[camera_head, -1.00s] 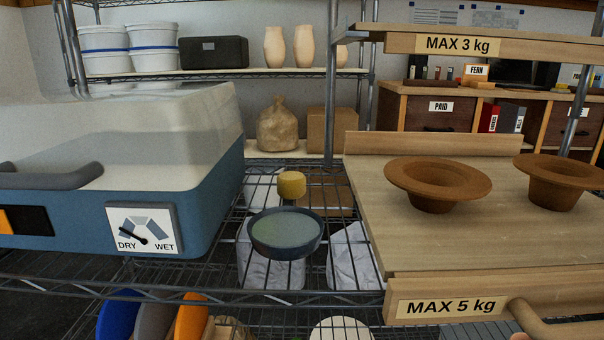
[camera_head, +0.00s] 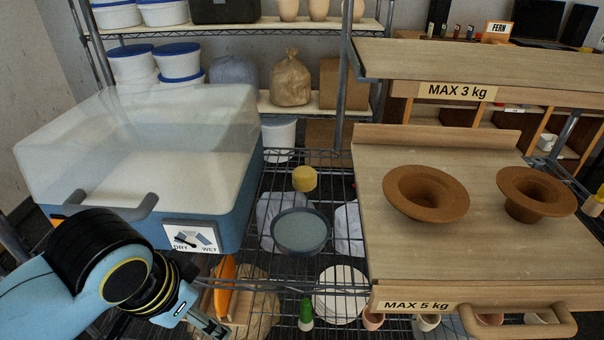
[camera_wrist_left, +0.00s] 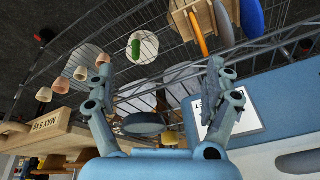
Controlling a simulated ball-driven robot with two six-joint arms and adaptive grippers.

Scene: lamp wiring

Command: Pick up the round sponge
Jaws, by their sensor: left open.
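The round sponge (camera_head: 304,179) is a short yellow cylinder on the wire shelf, just behind a dark shallow bowl (camera_head: 301,232) with a grey-green inside. In the left wrist view a small yellow patch (camera_wrist_left: 170,138), likely the sponge, shows beside the bowl (camera_wrist_left: 143,124). My left gripper (camera_head: 212,328) is at the bottom edge of the head view, left of and nearer than the bowl, well apart from the sponge. In the left wrist view its two fingers (camera_wrist_left: 160,72) are spread with nothing between them. My right gripper is not seen.
A blue box with a clear lid (camera_head: 150,150) and a DRY/WET dial (camera_head: 190,238) stands left of the sponge. A wooden board (camera_head: 385,240) with two brown flared pots (camera_head: 426,192) is on the right.

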